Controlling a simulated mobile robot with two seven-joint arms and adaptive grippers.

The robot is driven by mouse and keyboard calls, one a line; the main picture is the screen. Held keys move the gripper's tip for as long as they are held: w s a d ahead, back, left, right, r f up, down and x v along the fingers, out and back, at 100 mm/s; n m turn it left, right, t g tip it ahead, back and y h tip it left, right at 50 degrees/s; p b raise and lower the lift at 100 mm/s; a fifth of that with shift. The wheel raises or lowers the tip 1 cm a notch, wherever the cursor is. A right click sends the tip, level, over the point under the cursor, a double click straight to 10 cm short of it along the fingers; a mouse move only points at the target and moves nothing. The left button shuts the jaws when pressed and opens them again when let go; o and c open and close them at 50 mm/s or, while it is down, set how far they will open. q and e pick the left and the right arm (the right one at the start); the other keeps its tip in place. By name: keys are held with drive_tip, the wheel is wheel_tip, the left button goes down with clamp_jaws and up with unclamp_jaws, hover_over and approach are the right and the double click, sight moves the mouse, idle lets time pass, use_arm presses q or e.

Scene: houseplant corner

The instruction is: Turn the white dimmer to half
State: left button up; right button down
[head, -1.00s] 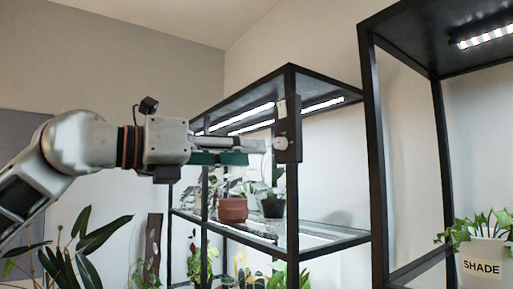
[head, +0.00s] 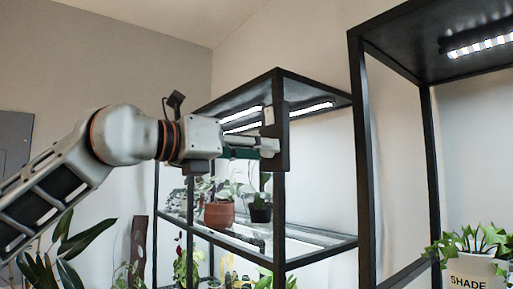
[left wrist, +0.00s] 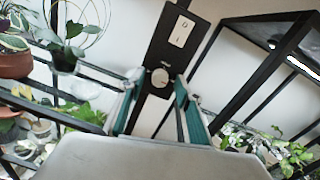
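The white dimmer is a small round knob (left wrist: 159,77) low on a dark upright panel (head: 276,160) on the front post of the middle rack. In the left wrist view it shows between the tips of my left gripper (left wrist: 158,82), with a gap on each side. The teal-padded fingers are apart and hold nothing. In the head view my left gripper (head: 262,147) reaches in from the left, its tips overlapping the panel and hiding the knob. The knob's setting is too small to read. My right gripper is not in view.
A white plate (left wrist: 183,31) sits on the panel above the knob. Lit strips (head: 310,109) hang under the rack top. A terracotta pot (head: 219,215) and a dark pot (head: 260,212) stand on the shelf. A white SHADE pot (head: 472,272) is at the right.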

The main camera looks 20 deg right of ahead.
use_arm(q)
drive_tip(key=shift+c, duration=0.3)
clamp_jaws()
drive_tip(key=shift+n+g+b, duration=0.5)
drive_tip(key=shift+n+b, duration=2.15)
drive_tip(key=shift+n, duration=5.95)
